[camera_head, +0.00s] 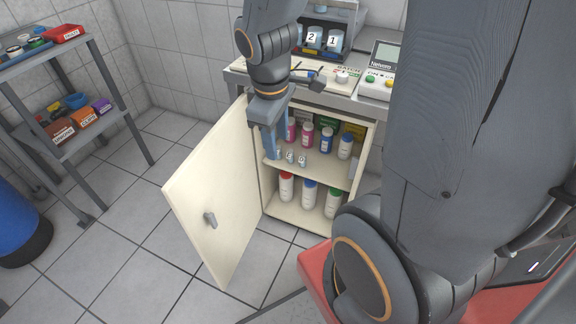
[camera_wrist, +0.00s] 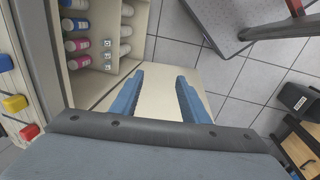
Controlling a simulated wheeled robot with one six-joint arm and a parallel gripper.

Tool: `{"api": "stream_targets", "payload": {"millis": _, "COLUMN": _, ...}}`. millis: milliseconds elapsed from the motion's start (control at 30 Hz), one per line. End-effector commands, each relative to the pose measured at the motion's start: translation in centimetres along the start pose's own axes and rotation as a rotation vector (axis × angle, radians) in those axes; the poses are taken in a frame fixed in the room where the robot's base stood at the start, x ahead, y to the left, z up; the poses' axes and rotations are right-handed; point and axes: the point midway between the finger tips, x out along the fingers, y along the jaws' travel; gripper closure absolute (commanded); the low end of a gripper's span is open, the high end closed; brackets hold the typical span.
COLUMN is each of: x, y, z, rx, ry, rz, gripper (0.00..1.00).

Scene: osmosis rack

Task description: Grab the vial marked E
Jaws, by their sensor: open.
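Three small vials stand in a row at the front of the open cabinet's upper shelf: a left vial (camera_head: 278,155), a middle vial (camera_head: 290,157) and a right vial (camera_head: 302,161). Their letters are too small to read, so I cannot tell which is E. They also show in the wrist view as a small row, with its middle vial (camera_wrist: 107,55) left of my fingers. My gripper (camera_head: 276,152) is open and empty, pointing down near the left vial in the head view. In the wrist view my gripper (camera_wrist: 160,75) has the cabinet door behind its parted fingers.
The cabinet door (camera_head: 218,190) stands wide open, left of the shelves. Pink and blue-capped bottles (camera_head: 326,140) stand behind the vials, and larger bottles (camera_head: 309,193) stand below. A worktop (camera_head: 305,88) covers the cabinet. A grey rack (camera_head: 75,130) stands far left.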

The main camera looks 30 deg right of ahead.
Motion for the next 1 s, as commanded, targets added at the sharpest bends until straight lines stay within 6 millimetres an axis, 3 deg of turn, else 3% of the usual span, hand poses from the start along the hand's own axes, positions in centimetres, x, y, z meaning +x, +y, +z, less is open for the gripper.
{"api": "stream_targets", "payload": {"millis": 33, "x": 2.4, "y": 0.4, "z": -0.5, "rx": -0.06, "ry": -0.004, "rz": 0.008, "gripper": 0.59}}
{"api": "stream_targets", "payload": {"millis": 100, "x": 4.3, "y": 0.9, "z": -1.0, "rx": -0.15, "ry": -0.01, "rz": 0.02, "gripper": 0.59}}
{"api": "stream_targets", "payload": {"millis": 1000, "x": 27.7, "y": 8.0, "z": -7.0, "rx": -1.284, "ry": -0.162, "rz": 0.134, "gripper": 0.59}}
